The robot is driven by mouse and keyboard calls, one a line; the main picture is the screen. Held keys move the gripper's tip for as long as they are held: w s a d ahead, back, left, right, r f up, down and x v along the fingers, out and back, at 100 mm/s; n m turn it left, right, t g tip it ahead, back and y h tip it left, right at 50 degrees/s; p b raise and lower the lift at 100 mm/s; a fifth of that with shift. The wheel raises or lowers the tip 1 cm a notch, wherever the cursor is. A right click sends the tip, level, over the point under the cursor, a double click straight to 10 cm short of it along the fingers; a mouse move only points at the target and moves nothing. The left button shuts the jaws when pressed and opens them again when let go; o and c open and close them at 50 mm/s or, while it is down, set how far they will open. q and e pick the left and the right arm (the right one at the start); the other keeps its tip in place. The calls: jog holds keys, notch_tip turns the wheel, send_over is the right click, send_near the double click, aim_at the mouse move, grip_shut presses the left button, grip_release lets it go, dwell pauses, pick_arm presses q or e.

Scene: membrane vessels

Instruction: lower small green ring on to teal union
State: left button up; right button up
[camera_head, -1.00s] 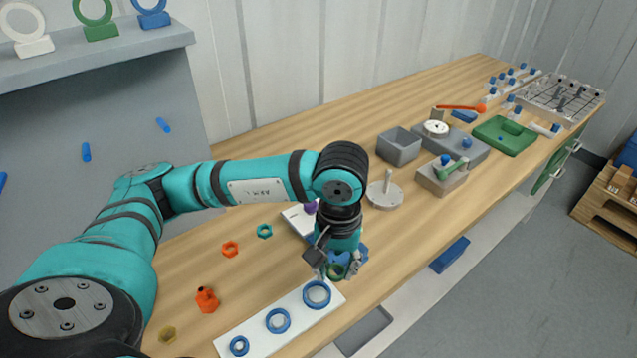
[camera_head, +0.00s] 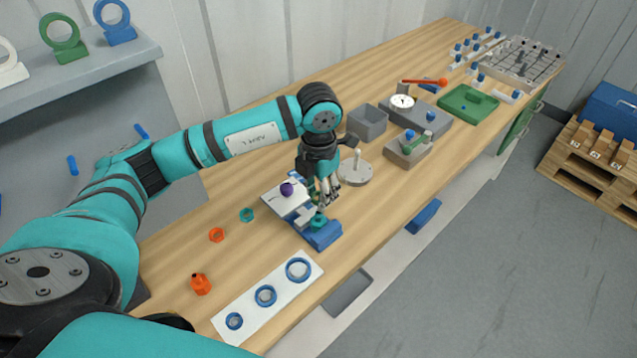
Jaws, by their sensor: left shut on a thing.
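The teal union (camera_head: 318,222) stands on a blue block (camera_head: 322,237) at the front edge of a white fixture. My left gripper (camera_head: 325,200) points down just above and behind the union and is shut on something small. That is probably the small green ring, seen in this gripper earlier; now the fingers and the small size hide it. I cannot tell whether it touches the union. My right gripper is out of view.
A white board (camera_head: 235,306) with several blue rings lies in front. A purple knob (camera_head: 287,189) stands on the fixture beside the gripper. A grey round base with a post (camera_head: 355,172) is close on the right. Orange and teal nuts (camera_head: 246,214) lie left.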

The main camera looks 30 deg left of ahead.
aim_at(318, 213)
pick_arm(q)
jog(key=shift+w+a+n, duration=0.1)
jog(key=shift+a+n, duration=0.05)
jog(key=shift+n, duration=0.35)
jog(key=shift+f, duration=0.3)
jog(key=shift+f+b, duration=1.05)
jog(key=shift+f, duration=0.55)
jog(key=shift+f+b, duration=1.75)
jog(key=shift+f, duration=0.25)
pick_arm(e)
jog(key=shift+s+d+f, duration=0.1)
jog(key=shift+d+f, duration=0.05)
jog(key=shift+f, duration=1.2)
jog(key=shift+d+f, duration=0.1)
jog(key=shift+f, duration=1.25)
pick_arm(q)
jog(key=o, duration=0.8)
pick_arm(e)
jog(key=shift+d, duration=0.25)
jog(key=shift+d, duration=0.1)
pick_arm(q)
notch_tip(318, 213, up, 12)
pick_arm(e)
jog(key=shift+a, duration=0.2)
